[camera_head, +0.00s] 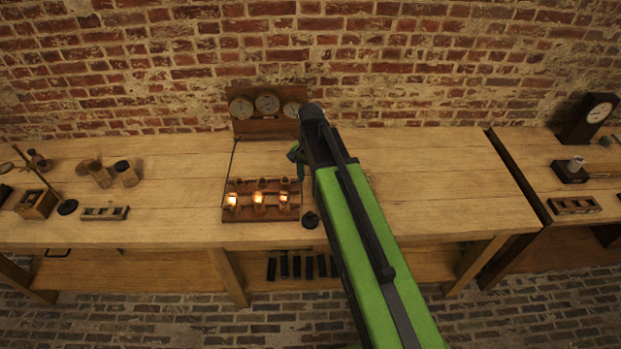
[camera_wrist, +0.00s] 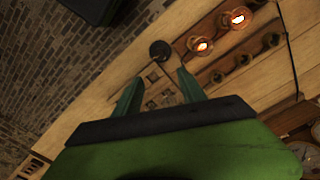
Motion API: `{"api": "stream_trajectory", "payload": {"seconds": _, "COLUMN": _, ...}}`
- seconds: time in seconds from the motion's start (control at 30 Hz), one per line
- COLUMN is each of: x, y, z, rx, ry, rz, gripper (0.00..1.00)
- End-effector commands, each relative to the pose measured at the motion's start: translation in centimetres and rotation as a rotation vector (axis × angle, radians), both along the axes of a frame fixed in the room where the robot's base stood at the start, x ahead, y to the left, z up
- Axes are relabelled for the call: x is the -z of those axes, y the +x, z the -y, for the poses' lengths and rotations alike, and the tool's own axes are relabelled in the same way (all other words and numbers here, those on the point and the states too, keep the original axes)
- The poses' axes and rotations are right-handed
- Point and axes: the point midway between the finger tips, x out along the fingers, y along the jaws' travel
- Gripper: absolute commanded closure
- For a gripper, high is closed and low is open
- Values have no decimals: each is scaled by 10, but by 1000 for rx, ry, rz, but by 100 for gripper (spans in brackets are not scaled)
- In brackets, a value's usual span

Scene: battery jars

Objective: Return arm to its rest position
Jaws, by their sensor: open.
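My green arm reaches out over the wooden workbench (camera_head: 430,165) in the head view. Its end is above the bench, just right of a wooden rack (camera_head: 232,214) with glowing jars. My gripper (camera_head: 293,152) shows only partly there. In the wrist view, my gripper (camera_wrist: 158,88) has its two green fingers apart, with nothing held between them. A small dark round object (camera_wrist: 160,50) lies beyond the fingertips, near the bench's front edge. It also shows in the head view (camera_head: 311,220), apart from the gripper.
A board with several dials (camera_head: 267,103) stands at the back by the brick wall. Wooden cylinders (camera_head: 126,173), a stand and small trays are at the left. A second bench with a clock (camera_head: 597,112) is at the right. The bench right of my arm is clear.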

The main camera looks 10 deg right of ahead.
Motion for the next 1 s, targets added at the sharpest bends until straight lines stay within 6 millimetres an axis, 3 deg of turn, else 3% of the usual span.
{"api": "stream_trajectory", "payload": {"seconds": 0.43, "x": 1, "y": 0, "z": 0, "rx": 0, "ry": 0, "rz": 0, "gripper": 52}}
{"api": "stream_trajectory", "payload": {"seconds": 0.53, "x": 13, "y": 0, "z": -1, "rx": -2, "ry": 0, "rz": 0, "gripper": 52}}
{"api": "stream_trajectory", "payload": {"seconds": 0.67, "x": 51, "y": -37, "z": -5, "rx": -48, "ry": 0, "rz": 0, "gripper": 52}}
{"api": "stream_trajectory", "payload": {"seconds": 0.8, "x": 63, "y": -83, "z": -7, "rx": -352, "ry": 0, "rz": 0, "gripper": 52}}
{"api": "stream_trajectory", "payload": {"seconds": 0.9, "x": 58, "y": -95, "z": -7, "rx": -540, "ry": -1, "rz": 0, "gripper": 52}}
{"api": "stream_trajectory", "payload": {"seconds": 1.0, "x": 57, "y": -93, "z": -7, "rx": -647, "ry": -1, "rz": 0, "gripper": 52}}
